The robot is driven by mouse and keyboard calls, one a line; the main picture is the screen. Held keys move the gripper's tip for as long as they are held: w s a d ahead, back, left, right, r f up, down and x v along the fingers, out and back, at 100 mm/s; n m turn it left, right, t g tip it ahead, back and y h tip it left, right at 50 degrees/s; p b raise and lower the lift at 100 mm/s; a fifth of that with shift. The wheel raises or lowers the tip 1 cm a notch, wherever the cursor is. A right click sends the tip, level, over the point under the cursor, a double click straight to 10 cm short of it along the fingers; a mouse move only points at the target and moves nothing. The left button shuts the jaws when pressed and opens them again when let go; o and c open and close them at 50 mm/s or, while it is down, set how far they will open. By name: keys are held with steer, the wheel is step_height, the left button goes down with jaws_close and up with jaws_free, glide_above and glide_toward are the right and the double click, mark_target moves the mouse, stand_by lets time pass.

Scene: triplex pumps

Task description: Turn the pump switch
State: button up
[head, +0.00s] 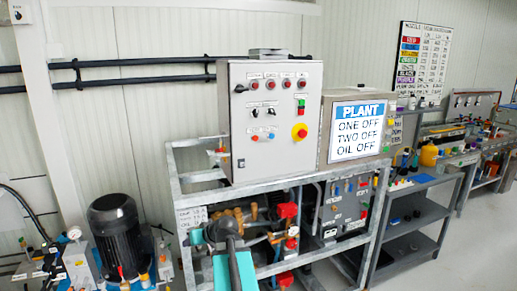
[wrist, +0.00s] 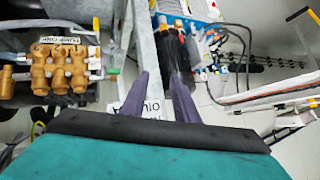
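The grey control box (head: 237,140) stands upright on a metal frame in the head view. The labels are too small to read, so I cannot tell which is the pump switch. In the wrist view my gripper (wrist: 160,78) has two purple-grey fingers standing apart with nothing held between them. It points down towards the floor and the frame, and no switch shows there. In the head view my arm is below the box.
A PLANT screen (head: 358,131) reading ONE OFF, TWO OFF, OIL OFF is right of the box. A red stop button (head: 299,131) sits on yellow. A brass pump head (wrist: 66,70) is left in the wrist view. A black motor (head: 117,232) stands at lower left.

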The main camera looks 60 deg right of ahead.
steer(key=s+d+r+t+h, duration=0.2)
steer(key=s+d+r, duration=0.2)
steer(key=d+r, duration=0.6)
steer(key=m+t+h+p, duration=0.2)
steer(key=t+h+p, duration=0.1)
steer(key=h, duration=0.4)
glide_toward(257, 113)
steer(key=v, duration=0.5)
steer(key=shift+w+a+r, duration=0.1)
steer(key=shift+a+r, duration=0.1)
steer(key=shift+a, duration=0.15)
steer(key=shift+w+d, duration=0.1)
steer(key=p+x, duration=0.4)
steer(key=x, duration=0.8)
steer(key=shift+d+p, duration=0.3)
steer(key=shift+d, duration=0.05)
steer(key=shift+w+d+f, duration=0.1)
steer(key=shift+w+d, duration=0.2)
steer(key=shift+w, duration=0.25)
steer(key=shift+c, duration=0.4)
jaws_close()
